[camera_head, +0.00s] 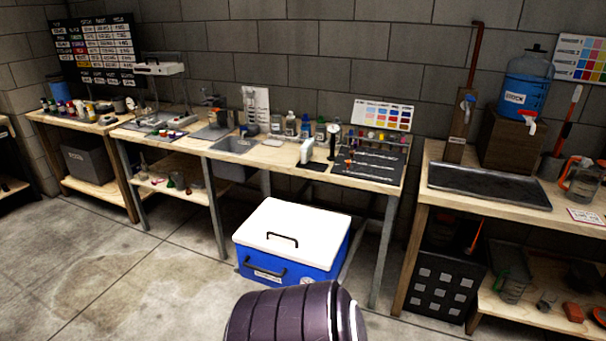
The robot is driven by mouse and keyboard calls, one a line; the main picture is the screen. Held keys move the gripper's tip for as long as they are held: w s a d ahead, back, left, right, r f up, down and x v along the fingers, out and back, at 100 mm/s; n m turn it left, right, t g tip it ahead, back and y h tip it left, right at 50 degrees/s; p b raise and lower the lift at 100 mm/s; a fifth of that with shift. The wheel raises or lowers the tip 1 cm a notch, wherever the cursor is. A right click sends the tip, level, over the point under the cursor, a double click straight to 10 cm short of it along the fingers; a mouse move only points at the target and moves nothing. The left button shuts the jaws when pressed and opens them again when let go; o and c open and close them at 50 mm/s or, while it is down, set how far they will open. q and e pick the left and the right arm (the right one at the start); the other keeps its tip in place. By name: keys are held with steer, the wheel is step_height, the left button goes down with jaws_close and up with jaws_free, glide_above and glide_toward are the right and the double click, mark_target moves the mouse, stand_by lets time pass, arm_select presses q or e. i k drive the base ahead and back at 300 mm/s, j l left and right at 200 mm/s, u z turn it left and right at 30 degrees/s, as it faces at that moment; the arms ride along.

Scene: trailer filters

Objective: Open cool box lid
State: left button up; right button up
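The cool box (318,268) stands on the concrete floor in front of the middle workbench. Its body is blue and its white lid (292,228) looks shut. A dark handle (283,239) is on top of the lid, and another dark handle (262,268) is on the blue front side above a small white label. A dark rounded part, probably my own body, is at the bottom middle and may hide a little of the box's lower front. Neither of my grippers is in view.
The middle workbench (222,152) runs behind the box, with bottles and tools on top and a bench leg close by. The right bench (450,219) has a black crate (440,281) below. The floor (140,270) left of the box is clear.

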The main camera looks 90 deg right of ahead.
mark_target(313, 237)
steer(key=z, duration=2.7)
